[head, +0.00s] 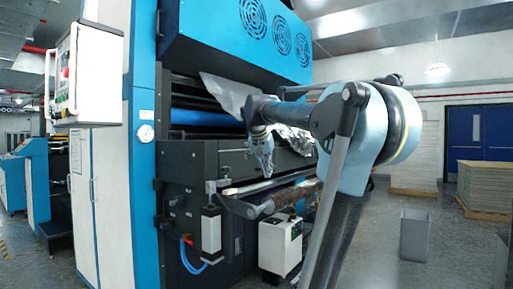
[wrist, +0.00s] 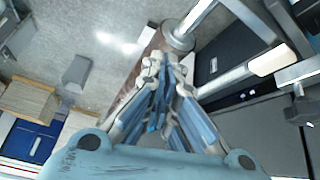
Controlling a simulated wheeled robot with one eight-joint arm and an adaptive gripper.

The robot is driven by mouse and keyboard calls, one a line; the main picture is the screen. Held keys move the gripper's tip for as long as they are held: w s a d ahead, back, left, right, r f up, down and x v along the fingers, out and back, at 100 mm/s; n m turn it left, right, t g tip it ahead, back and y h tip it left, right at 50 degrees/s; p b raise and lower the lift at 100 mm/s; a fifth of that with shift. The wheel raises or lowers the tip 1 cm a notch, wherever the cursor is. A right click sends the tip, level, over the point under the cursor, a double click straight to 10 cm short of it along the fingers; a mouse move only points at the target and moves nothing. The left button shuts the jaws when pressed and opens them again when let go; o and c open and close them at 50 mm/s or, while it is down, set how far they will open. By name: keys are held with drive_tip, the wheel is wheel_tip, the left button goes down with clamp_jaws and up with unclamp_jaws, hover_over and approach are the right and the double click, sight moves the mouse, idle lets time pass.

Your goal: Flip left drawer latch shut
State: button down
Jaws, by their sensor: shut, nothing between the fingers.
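My gripper (head: 264,158) hangs in front of the dark grey drawer-like housing (head: 195,160) of the blue laminating machine. Its fingers are together and empty. In the wrist view my gripper (wrist: 158,72) appears over the brown roll, with the dark panel on the right. A small pale metal piece (head: 225,173) on the left part of the housing front may be the left latch; it is too small to tell whether it is flipped open or shut. My gripper is to its right and appears apart from it. Any latch behind the gripper is hidden.
A brown roll (head: 290,198) on a metal shaft sticks out below the housing. Silver film (head: 228,94) hangs above. A white box (head: 280,246) stands on the floor below. A grey bin (head: 414,235) and stacked boards (head: 485,187) are at right, with free floor between.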

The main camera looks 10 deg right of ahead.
drive_tip(key=w+a+r+m+t, duration=0.1)
drive_tip(key=w+a+r+m, duration=0.1)
drive_tip(key=w+r, duration=0.7)
drive_tip(key=w+a+r+m+t+h, duration=0.1)
drive_tip(key=w+r+m, duration=0.1)
drive_tip(key=w+r, duration=0.7)
wheel_tip(320, 180, up, 3)
drive_tip(key=shift+w+a+f+t+h, duration=0.1)
drive_tip(key=shift+w+a+t+h, duration=0.2)
drive_tip(key=shift+a+t, duration=0.1)
drive_tip(key=s+a+f+x, duration=0.1)
drive_tip(key=f+x, duration=0.1)
drive_tip(key=x, duration=1.1)
drive_tip(key=shift+s+a, duration=0.2)
drive_tip(key=shift+a, duration=0.1)
